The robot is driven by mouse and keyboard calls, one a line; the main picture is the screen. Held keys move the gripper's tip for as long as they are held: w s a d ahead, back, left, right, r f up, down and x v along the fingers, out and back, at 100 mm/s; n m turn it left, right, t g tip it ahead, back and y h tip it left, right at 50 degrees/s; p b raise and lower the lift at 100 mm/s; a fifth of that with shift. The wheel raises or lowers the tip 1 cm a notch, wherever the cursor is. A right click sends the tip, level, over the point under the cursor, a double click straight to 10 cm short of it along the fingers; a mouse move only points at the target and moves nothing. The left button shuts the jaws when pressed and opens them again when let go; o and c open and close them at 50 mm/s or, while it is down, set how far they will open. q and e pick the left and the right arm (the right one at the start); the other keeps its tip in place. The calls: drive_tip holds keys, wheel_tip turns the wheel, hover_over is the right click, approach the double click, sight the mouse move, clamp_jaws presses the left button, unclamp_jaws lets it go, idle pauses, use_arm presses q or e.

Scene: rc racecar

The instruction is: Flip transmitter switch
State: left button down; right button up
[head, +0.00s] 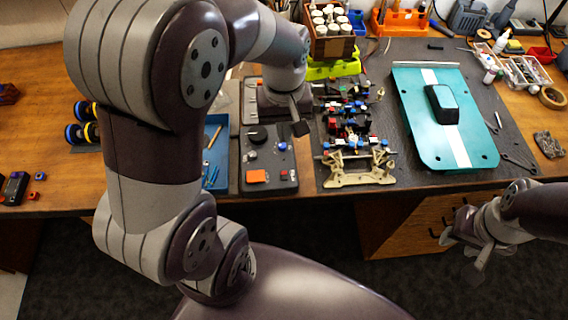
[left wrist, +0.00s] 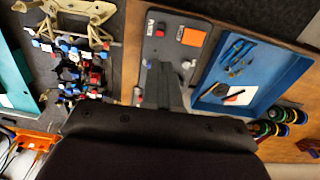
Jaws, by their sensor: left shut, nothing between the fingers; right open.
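The transmitter (head: 268,178) is a dark grey box lying flat on the bench, with an orange patch, a black knob, a blue button and small red parts on top. It also shows in the left wrist view (left wrist: 175,22). My left gripper (head: 300,126) is shut and empty above the far right part of the transmitter. In the left wrist view its fingers (left wrist: 162,70) overlap the transmitter and hide part of its top. I cannot tell whether they touch it. Which part is the switch is unclear. My right gripper (head: 466,245) is open and empty, in front of the bench at the right.
The car chassis (head: 350,165) lies right of the transmitter on a dark mat. A teal body shell (head: 425,140) is further right. A blue tray (head: 217,170) with tools sits close on the transmitter's left. A bottle rack (head: 332,42) stands behind.

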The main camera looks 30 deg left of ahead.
sight(284, 173)
use_arm(q)
wheel_tip(284, 173, down, 14)
drive_tip(key=shift+r+p, duration=0.15)
drive_tip(key=shift+p, duration=0.2)
